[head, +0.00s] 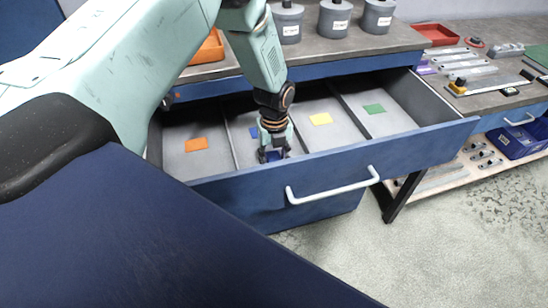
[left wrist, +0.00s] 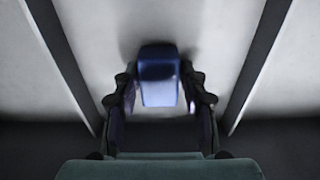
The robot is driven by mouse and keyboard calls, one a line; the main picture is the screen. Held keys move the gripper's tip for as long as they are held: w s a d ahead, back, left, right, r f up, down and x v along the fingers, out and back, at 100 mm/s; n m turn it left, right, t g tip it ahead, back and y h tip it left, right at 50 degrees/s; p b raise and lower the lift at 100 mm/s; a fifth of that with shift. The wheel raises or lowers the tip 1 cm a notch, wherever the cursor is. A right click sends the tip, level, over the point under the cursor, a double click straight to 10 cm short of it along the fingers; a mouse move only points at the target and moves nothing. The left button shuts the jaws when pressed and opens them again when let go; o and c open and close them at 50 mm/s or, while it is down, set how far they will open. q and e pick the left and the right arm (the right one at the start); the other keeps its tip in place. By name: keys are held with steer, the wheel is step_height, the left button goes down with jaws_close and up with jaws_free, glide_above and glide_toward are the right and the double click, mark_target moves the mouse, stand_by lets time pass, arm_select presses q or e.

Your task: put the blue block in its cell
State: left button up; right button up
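The blue block (left wrist: 158,76) sits between the two fingers of my left gripper (left wrist: 160,95) in the left wrist view, which looks shut on it. In the head view my left gripper (head: 275,150) points down into the open drawer (head: 420,140), in the cell with the blue marker (head: 253,132). The blue block (head: 273,156) shows only partly there, between the fingers. It is at or close to the cell floor; I cannot tell whether it touches. Dividers stand on both sides, apart from the fingers. My right gripper is out of view.
Other cells hold an orange marker (head: 196,144), a yellow marker (head: 321,119) and a green marker (head: 374,109). The drawer front with its white handle (head: 333,188) is close to the gripper. Grey canisters (head: 333,18) stand on the bench behind.

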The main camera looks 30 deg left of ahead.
mark_target(274, 157)
arm_select(q)
steer(key=shift+o, duration=1.4)
steer(key=shift+w+f, duration=0.1)
steer(key=shift+w, duration=0.1)
steer(key=shift+s, duration=0.15)
steer(key=shift+r+p, duration=0.35)
steer(key=shift+r, duration=0.1)
step_height(274, 157, up, 12)
steer(key=shift+f, duration=0.15)
